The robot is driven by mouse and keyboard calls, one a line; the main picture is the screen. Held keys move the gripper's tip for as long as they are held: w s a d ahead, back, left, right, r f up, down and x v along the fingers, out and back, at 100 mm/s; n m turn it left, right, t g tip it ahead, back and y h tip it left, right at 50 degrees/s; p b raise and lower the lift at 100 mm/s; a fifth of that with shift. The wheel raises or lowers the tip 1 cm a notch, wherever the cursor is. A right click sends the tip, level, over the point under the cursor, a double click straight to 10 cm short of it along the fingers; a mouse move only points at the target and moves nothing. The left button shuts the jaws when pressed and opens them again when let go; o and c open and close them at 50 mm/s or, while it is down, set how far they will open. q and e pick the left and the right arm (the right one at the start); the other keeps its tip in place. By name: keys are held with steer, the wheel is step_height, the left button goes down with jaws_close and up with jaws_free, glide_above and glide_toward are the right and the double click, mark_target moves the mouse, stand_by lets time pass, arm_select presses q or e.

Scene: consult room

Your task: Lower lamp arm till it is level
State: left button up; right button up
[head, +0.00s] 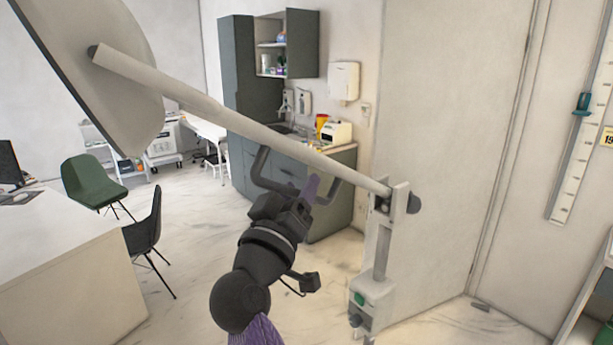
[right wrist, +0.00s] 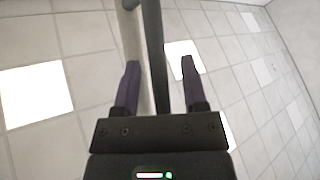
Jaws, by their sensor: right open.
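The pale lamp arm (head: 235,122) slopes in the head view from the round lamp head (head: 95,65) at upper left down to a joint (head: 393,200) on the stand at right. It is tilted, with its lamp end higher. A dark bent handle (head: 262,178) hangs below the arm. My right gripper (head: 312,185) is just under the arm at this handle, with open purple fingers. In the right wrist view, the dark handle bar (right wrist: 155,45) runs between the open fingers (right wrist: 160,75), and the pale arm (right wrist: 130,40) passes beside it. Whether the fingers touch the bar is unclear. My left gripper is out of view.
The stand (head: 372,290) is at lower right, before a pale door (head: 440,120). A white desk (head: 60,250) and chairs (head: 95,180) are at left. A cabinet and counter (head: 340,160) stand behind the arm. Open floor (head: 190,240) lies between.

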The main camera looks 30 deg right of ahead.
steer(key=shift+a, duration=0.15)
steer(key=shift+c, duration=1.3)
jaws_close()
